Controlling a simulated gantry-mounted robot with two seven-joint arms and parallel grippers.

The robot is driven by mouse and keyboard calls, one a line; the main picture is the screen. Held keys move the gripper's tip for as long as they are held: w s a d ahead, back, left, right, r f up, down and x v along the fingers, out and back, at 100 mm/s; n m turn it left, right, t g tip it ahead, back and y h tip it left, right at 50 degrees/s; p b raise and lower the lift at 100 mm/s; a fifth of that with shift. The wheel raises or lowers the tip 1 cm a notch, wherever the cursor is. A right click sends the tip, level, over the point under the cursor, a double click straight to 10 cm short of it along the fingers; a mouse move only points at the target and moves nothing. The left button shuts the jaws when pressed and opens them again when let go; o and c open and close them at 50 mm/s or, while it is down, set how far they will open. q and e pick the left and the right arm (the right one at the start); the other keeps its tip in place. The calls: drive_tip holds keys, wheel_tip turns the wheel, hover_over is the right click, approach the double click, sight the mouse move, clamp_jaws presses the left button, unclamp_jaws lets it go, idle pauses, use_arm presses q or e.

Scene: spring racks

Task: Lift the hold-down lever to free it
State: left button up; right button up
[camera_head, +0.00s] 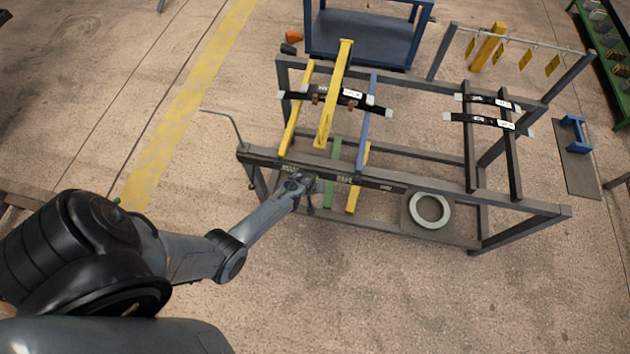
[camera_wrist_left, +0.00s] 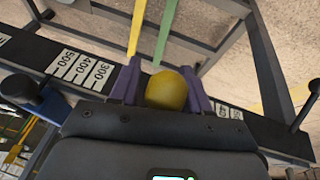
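A rounded yellow end (camera_wrist_left: 167,90) shows in the left wrist view between the two purple fingers of my left gripper (camera_wrist_left: 165,86). A thin gap shows on its left side; on its right it looks close to the finger or behind it. In the head view my left gripper (camera_head: 311,188) is at the front beam of the rack, and the yellow end cannot be made out there. A long yellow bar (camera_head: 335,95) slopes over the rack with its near end above the front beam. I cannot tell whether this is the lever. My right gripper is not in view.
The front beam (camera_wrist_left: 45,57) carries number labels, with dark pegs (camera_wrist_left: 30,92) along it. Black leaf strips (camera_head: 372,105) lie across the rack. A grey ring (camera_head: 429,210) sits low at its right. A blue bench (camera_head: 365,35) stands behind. Floor in front is clear.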

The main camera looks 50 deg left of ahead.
use_arm(q)
drive_tip(key=shift+o, duration=0.4)
drive_tip(key=shift+s, duration=0.1)
drive_tip(key=shift+s+r, duration=0.15)
drive_tip(key=shift+r, duration=0.25)
drive_tip(key=p+v, duration=0.2)
drive_tip(key=v, duration=0.6)
drive_tip(key=shift+p, duration=0.4)
drive_tip(key=shift+v, duration=0.95)
drive_tip(key=shift+c, duration=0.2)
